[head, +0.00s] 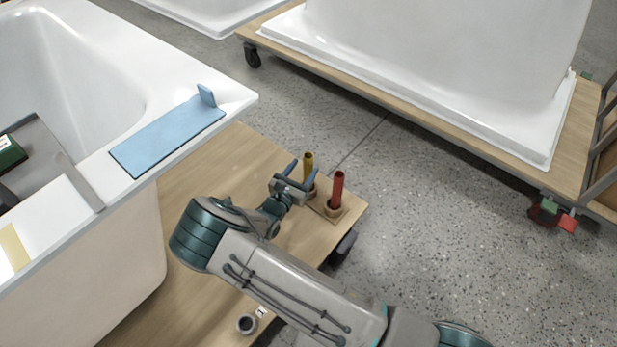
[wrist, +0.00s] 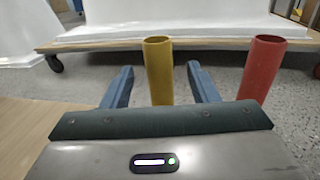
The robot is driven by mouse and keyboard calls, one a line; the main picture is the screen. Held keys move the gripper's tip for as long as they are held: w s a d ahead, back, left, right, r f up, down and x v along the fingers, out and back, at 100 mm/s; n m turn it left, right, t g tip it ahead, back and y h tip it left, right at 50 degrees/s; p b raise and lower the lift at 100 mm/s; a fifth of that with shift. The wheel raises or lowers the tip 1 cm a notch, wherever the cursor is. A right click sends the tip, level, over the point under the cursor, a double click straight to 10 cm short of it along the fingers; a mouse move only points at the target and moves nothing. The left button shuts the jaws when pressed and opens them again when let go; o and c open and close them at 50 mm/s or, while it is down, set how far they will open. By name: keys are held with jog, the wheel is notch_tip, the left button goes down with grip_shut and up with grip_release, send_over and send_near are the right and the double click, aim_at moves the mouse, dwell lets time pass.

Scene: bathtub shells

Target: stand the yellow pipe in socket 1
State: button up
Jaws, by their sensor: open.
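The yellow pipe (head: 308,161) stands upright at the far corner of the wooden board, its foot mostly hidden behind my gripper (head: 302,173). In the wrist view the yellow pipe (wrist: 158,72) shows between the two blue fingers of my gripper (wrist: 160,72), with a gap on each side. My gripper is open and holds nothing. A grey ring-shaped socket (head: 246,324) sits near the board's front edge with a small white tag beside it. The tag is too small to read, so I cannot tell its number.
A red pipe (head: 337,189) stands upright in a ring-shaped holder (head: 334,210) just right of the yellow one; it also shows in the wrist view (wrist: 262,70). A bathtub shell (head: 238,97) with a blue plate (head: 165,139) is at the left. Open floor lies to the right.

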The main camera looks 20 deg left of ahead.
aim_at(311, 159)
jog(key=b+x, duration=0.2)
jog(key=x, duration=0.1)
jog(key=b+x, duration=0.1)
jog(key=x, duration=0.1)
jog(key=shift+a+f, duration=0.1)
jog(key=shift+f, duration=0.15)
jog(key=shift+w+r, duration=0.1)
jog(key=shift+w, duration=0.15)
jog(key=shift+r, duration=0.1)
grip_shut()
